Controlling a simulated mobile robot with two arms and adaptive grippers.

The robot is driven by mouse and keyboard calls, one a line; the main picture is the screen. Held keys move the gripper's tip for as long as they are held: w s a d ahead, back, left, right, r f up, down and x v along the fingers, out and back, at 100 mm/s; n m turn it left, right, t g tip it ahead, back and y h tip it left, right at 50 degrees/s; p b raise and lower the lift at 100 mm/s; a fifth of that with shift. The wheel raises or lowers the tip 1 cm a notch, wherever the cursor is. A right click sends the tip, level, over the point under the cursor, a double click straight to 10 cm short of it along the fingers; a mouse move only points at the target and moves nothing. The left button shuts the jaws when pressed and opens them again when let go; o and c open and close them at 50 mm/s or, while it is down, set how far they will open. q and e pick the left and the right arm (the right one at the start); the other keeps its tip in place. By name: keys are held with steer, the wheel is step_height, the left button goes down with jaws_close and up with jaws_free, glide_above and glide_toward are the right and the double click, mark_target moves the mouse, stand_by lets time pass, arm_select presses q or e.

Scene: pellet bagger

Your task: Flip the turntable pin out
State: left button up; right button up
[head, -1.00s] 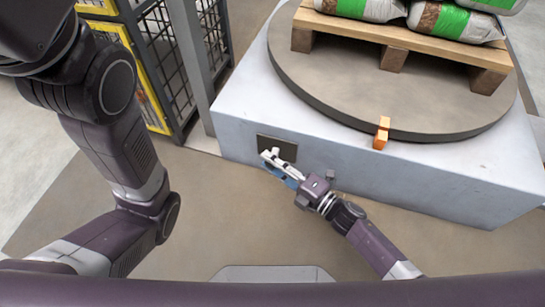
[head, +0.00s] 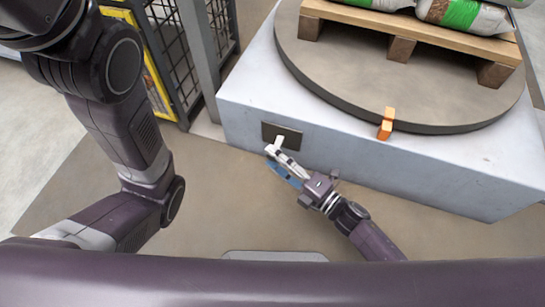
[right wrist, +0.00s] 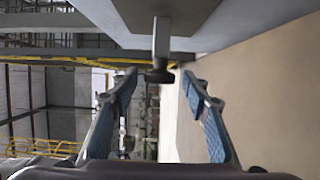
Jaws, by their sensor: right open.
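The turntable (head: 300,62) is a round grey-brown disc on a pale block. A dark plate (head: 289,131) is set in the block's front face. A short pale lever, which looks like the pin (head: 279,140), stands out from it. In the right wrist view the pin (right wrist: 161,45) is a grey bar with a dark knob, ahead of and between the fingertips. My right gripper (head: 271,159) is open just below the plate; it also shows in the right wrist view (right wrist: 161,88). Its fingers appear empty. My left arm shows, but its gripper is out of frame.
A wooden pallet (head: 435,37) with green and white bags (head: 455,14) lies on the turntable. A post and mesh fence (head: 180,45) stand to the left. The floor before the block is clear.

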steer(key=v, duration=1.1)
steer(key=shift+s, duration=0.1)
